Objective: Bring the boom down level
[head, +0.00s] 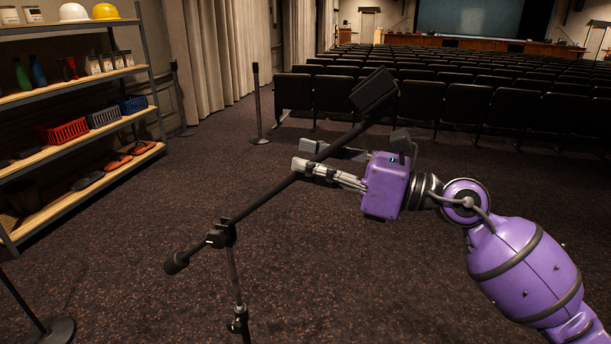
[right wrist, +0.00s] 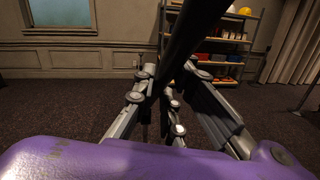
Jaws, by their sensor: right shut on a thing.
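The black boom (head: 262,204) slants across the head view, low at its left end and high at its right end. A dark rounded weight (head: 176,263) sits on the low end and a dark boxy head (head: 374,93) on the high end. The boom joins its stand (head: 235,283) at a black clamp (head: 222,235). My right gripper (head: 304,155) is shut on the boom, between the clamp and the boxy head. In the right wrist view the boom (right wrist: 190,35) passes between the fingers (right wrist: 168,86). My left gripper is not in view.
A metal shelf (head: 70,130) with hard hats, bottles and baskets stands at the left. A thin post (head: 257,100) stands behind the boom. Rows of dark seats (head: 420,100) fill the back right. Carpet around the stand is clear; another round base (head: 55,330) is at lower left.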

